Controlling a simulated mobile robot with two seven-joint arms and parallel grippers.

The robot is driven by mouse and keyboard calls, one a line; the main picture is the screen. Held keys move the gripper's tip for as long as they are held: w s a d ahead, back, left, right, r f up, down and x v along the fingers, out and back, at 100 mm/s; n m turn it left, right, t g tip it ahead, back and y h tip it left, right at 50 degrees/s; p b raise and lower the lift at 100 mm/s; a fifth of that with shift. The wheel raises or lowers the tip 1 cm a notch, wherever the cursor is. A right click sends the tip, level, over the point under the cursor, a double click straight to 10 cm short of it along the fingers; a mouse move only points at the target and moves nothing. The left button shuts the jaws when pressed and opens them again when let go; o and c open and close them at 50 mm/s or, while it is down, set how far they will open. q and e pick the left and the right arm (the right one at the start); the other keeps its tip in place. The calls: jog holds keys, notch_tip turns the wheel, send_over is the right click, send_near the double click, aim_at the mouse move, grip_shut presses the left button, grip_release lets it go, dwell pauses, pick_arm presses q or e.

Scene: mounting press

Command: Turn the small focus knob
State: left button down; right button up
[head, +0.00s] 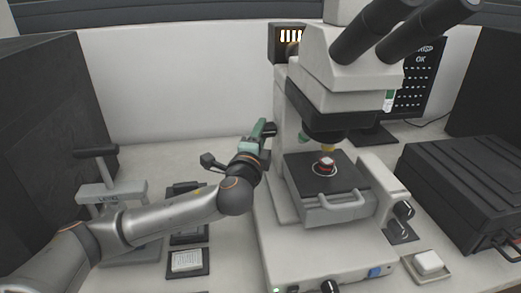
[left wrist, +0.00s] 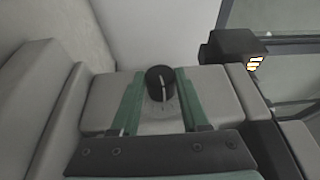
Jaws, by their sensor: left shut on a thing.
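The small focus knob (left wrist: 161,84) is a short black cylinder with a pale pointer line, on a grey part of the microscope (head: 281,150). In the left wrist view it sits between the two green fingers of my left gripper (left wrist: 160,76), one on each side. The fingers are shut on it, though the contact itself is hard to make out from this angle. In the head view my left gripper (head: 262,132) is at the left side of the microscope column, and the knob is hard to make out there. My right gripper is not in view.
The microscope stage (head: 347,178) carries a small red and black sample. Other black knobs (head: 403,210) sit at the lower right. A black case (head: 462,180) stands at right, a lever device (head: 98,190) at left. A white wall (head: 180,85) closes the back.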

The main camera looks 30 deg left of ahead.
pick_arm(q)
jog(key=t+b, duration=0.1)
jog(key=m+t+b, duration=0.1)
jog(key=b, duration=0.1)
jog(key=shift+f, duration=0.25)
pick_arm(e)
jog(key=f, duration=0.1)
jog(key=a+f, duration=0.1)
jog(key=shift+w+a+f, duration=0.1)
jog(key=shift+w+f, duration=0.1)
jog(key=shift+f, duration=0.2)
pick_arm(q)
jog(key=shift+r, duration=0.1)
jog(key=shift+c, duration=2)
grip_release()
